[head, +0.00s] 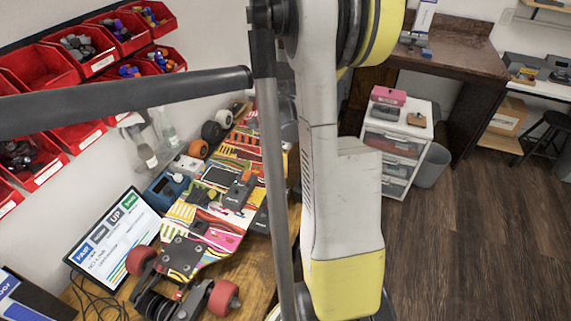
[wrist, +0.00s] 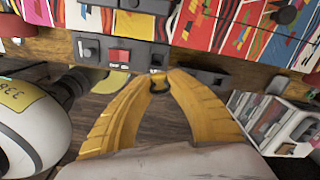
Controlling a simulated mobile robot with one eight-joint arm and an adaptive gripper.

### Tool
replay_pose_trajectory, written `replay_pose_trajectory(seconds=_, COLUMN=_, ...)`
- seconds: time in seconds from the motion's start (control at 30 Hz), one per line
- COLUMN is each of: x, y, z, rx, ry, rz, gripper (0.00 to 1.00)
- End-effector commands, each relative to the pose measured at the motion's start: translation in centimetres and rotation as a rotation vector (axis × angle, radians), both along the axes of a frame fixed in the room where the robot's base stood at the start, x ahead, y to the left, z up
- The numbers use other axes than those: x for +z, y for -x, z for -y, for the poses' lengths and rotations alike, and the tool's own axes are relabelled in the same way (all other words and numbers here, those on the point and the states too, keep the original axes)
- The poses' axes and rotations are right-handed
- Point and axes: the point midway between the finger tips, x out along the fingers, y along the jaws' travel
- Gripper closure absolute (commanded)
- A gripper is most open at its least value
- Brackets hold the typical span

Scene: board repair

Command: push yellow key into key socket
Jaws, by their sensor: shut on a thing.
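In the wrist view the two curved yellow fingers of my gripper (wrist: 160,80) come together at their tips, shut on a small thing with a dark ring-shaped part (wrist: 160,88). I take it to be the key; its yellow part cannot be told apart from the fingers. Just beyond the tips is a dark panel on the board's edge, with a small opening that looks like the key socket (wrist: 157,59). The tips are very close to it; whether the key touches or enters it, I cannot tell. In the head view my arm hides the gripper and key.
The colourful skateboard (head: 222,218) lies on the wooden bench beside a tablet (head: 118,240). Red bins (head: 45,68) hang on the wall. A white drawer unit (head: 395,150) stands right of my arm.

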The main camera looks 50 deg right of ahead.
Motion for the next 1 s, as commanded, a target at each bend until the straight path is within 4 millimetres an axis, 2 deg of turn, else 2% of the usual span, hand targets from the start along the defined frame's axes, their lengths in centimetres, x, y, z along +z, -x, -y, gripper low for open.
replay_pose_trajectory(seconds=0.27, x=-0.5, y=0.0, z=-0.3, rx=0.021, ry=0.0, rz=0.0, gripper=1.0)
replay_pose_trajectory(seconds=0.73, x=-4.8, y=0.0, z=-0.2, rx=0.02, ry=0.0, rz=0.0, gripper=1.0)
replay_pose_trajectory(seconds=1.0, x=-5.3, y=0.0, z=-0.2, rx=0.02, ry=0.0, rz=0.0, gripper=1.0)
